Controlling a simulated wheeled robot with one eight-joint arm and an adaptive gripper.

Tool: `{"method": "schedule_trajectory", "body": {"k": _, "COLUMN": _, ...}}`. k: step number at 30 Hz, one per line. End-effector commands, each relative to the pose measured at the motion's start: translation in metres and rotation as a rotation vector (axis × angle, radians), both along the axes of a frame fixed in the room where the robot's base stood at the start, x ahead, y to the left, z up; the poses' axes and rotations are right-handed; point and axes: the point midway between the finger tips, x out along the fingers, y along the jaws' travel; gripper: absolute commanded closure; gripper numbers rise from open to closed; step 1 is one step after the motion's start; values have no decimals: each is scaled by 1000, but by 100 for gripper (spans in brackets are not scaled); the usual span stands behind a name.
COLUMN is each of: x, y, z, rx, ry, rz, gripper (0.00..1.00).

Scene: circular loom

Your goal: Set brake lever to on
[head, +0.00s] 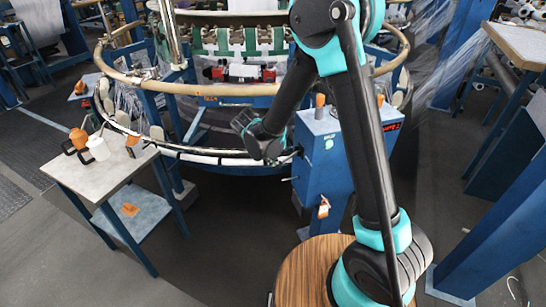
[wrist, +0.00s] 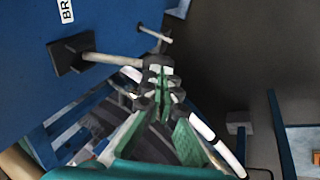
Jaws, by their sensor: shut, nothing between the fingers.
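In the wrist view, a blue face of the box (wrist: 95,20) carries a label starting "BR", partly cut off. Beside it, a black plate (wrist: 72,54) bears a pale rod-like lever (wrist: 108,59), which runs right to my fingertips. My gripper (wrist: 160,82) is shut and empty, its tips at the rod's far end. Whether they touch it I cannot tell. In the head view my gripper (head: 272,152) is left of the box, and the lever is mostly hidden. The on and off marks are not readable.
The loom's wooden ring (head: 200,88) lies behind my gripper. The floor between table and box is clear.

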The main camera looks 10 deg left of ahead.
Motion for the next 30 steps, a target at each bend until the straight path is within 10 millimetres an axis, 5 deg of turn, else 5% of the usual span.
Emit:
{"method": "schedule_trajectory", "body": {"k": 23, "x": 0, "y": -1, "z": -10, "rx": 4, "ry": 3, "rz": 0, "gripper": 100}}
{"method": "schedule_trajectory", "body": {"k": 30, "x": 3, "y": -3, "z": 3, "rx": 4, "ry": 2, "rz": -1, "gripper": 100}}
